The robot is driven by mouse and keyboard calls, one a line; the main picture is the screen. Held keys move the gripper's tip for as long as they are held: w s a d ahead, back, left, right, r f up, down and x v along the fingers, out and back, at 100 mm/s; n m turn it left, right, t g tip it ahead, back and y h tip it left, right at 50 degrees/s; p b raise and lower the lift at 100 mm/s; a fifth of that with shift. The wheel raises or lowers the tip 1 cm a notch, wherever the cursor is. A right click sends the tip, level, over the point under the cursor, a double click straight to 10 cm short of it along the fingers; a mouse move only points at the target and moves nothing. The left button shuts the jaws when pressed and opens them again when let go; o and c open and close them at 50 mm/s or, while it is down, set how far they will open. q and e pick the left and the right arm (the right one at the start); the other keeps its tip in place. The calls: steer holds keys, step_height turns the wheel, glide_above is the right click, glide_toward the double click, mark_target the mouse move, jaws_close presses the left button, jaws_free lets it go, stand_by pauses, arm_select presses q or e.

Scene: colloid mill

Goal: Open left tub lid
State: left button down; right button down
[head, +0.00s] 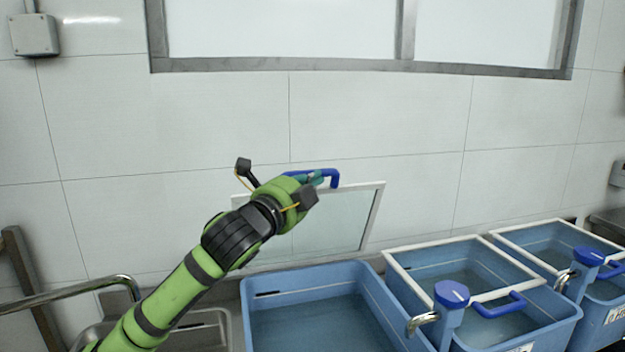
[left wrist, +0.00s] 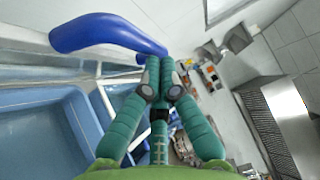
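The left tub (head: 320,310) is blue, holds water and stands uncovered at the front. Its lid (head: 335,222), a clear pane in a white frame, stands raised at the tub's back, near the wall. A blue handle (head: 334,178) is on the lid's top edge; it also shows in the left wrist view (left wrist: 95,32). My left gripper (head: 320,178) is at this handle. In the left wrist view its teal fingers (left wrist: 158,62) are together, with the handle right by the tips; no grasp on it is clear. My right gripper is not in view.
Two more blue tubs with lids lying flat, the middle one (head: 470,262) and the right one (head: 555,240), stand to the right. A blue-capped tap (head: 452,294) stands between the left and middle tubs. A metal rail (head: 70,290) is at left. The tiled wall (head: 380,125) is close behind.

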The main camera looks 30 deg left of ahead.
arm_select(q)
steer(key=shift+n+g, duration=0.4)
steer(key=shift+n, duration=0.1)
steer(key=w+a+r+p, duration=0.2)
steer(key=a+p, duration=0.1)
steer(key=p, duration=0.1)
steer(key=shift+w+r+p, duration=0.3)
steer(key=shift+r+p, duration=0.05)
steer(key=w+a+p, duration=0.4)
steer(key=a, duration=0.1)
steer(key=shift+w+a+r, duration=0.25)
steer(key=shift+w+r, duration=0.05)
steer(key=shift+p, duration=0.35)
